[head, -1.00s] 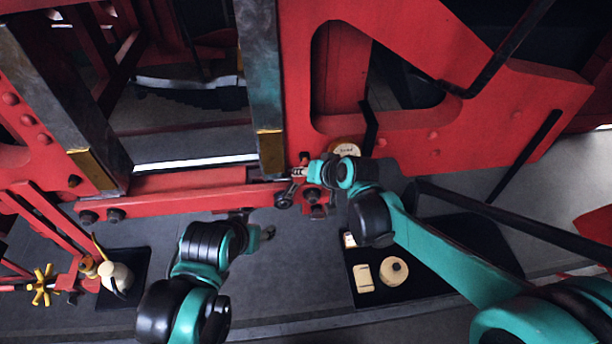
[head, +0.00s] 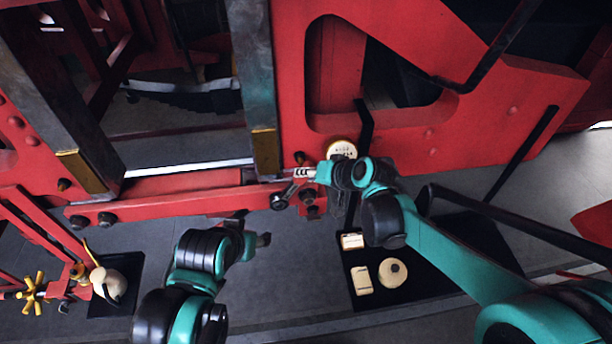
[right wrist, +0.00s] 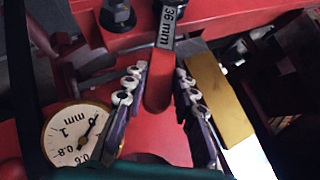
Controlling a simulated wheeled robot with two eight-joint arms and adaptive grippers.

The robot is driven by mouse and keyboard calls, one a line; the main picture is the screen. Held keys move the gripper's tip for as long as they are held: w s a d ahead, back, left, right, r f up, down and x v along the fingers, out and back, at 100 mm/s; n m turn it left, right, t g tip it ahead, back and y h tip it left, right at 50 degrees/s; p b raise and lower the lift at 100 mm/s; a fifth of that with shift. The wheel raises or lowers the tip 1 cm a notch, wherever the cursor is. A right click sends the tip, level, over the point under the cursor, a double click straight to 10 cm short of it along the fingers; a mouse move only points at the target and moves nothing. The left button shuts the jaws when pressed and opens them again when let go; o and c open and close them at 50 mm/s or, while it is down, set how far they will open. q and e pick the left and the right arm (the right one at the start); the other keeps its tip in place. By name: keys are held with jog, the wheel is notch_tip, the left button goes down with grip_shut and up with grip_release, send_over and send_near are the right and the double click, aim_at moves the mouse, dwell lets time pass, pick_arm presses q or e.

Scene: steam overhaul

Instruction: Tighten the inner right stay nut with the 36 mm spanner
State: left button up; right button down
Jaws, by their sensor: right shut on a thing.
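The 36 mm spanner shows its dark shank and "36 mm" label (right wrist: 168,26) in the right wrist view, with a red handle between the fingers. The spanner's dark head (head: 279,201) is at the inner right stay nut, near the red beam's right end. It hides the nut, so I cannot tell how it is seated. Another dark nut (head: 308,194) is just right of it. My left gripper (head: 264,240) is lower left, away from the spanner, its fingers unclear.
A dial gauge (head: 342,148) is close to the right gripper and also shows in the wrist view (right wrist: 78,135). Two more nuts (head: 92,220) are at the beam's left end. A black tray (head: 425,284) with pale items is lower right. A yellow handwheel (head: 33,293) is lower left.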

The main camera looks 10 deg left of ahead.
jog(key=b, duration=0.1)
jog(key=d+f+y+b, duration=0.1)
jog(key=shift+w+d+f+m+b, duration=0.1)
jog(key=shift+w+d+m+b, duration=0.1)
jog(key=shift+d+m+b, duration=0.1)
dwell(0.4)
jog(key=b, duration=0.1)
jog(key=d+f+y+b, duration=0.1)
jog(key=b, duration=0.1)
jog(key=shift+w+d+f+m, duration=0.2)
jog(key=shift+d+f+m, duration=0.05)
jog(key=shift+m, duration=0.05)
